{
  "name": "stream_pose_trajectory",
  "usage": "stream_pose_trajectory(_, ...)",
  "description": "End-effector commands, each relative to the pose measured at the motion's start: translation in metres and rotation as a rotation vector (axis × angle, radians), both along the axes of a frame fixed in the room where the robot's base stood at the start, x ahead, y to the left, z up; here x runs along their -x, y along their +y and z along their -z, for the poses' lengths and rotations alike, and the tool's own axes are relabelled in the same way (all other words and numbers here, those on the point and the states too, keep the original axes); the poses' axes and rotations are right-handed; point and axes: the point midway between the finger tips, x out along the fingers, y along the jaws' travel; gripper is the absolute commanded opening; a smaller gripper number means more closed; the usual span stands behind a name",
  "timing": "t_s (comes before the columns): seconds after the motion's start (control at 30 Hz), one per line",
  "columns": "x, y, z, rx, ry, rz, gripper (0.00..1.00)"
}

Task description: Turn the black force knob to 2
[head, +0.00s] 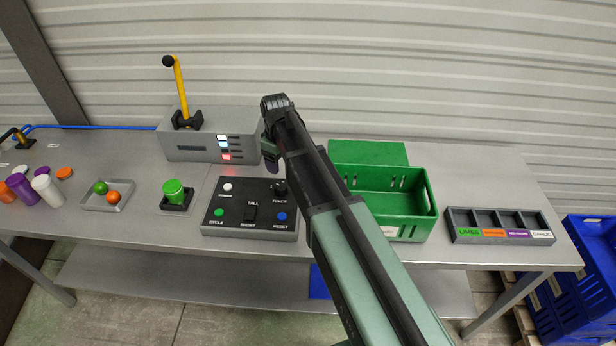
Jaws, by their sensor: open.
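The black force knob (280,187) sits at the top right of the dark control panel (232,224), above the label that appears to read "FORCE". Its pointer and the number it points at are too small to tell. My gripper (272,166) hangs from the end of my arm, above and slightly left of the knob in the picture. It looks open and apart from the knob, though my arm partly covers this area.
The panel also has a white button (227,187), a green button (219,212), a blue button (282,216) and a black rocker switch (250,213). A grey machine (190,150) with a yellow lever stands behind. A green crate (425,235) is close right.

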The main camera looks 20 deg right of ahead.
Motion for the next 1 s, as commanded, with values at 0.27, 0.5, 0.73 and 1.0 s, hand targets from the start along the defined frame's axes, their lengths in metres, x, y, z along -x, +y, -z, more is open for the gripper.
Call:
stream_pose_trajectory(0.27, 0.002, 0.000, 0.005, 0.000, 0.000, -0.064, 0.69)
stream_pose_trajectory(0.5, 0.003, 0.000, 0.047, 0.000, 0.000, -0.062, 0.69)
stream_pose_trajectory(0.73, 0.003, 0.000, 0.100, 0.000, 0.000, -0.061, 0.69)
stream_pose_trajectory(1.0, 0.003, 0.000, 0.110, 0.000, 0.000, -0.061, 0.69)
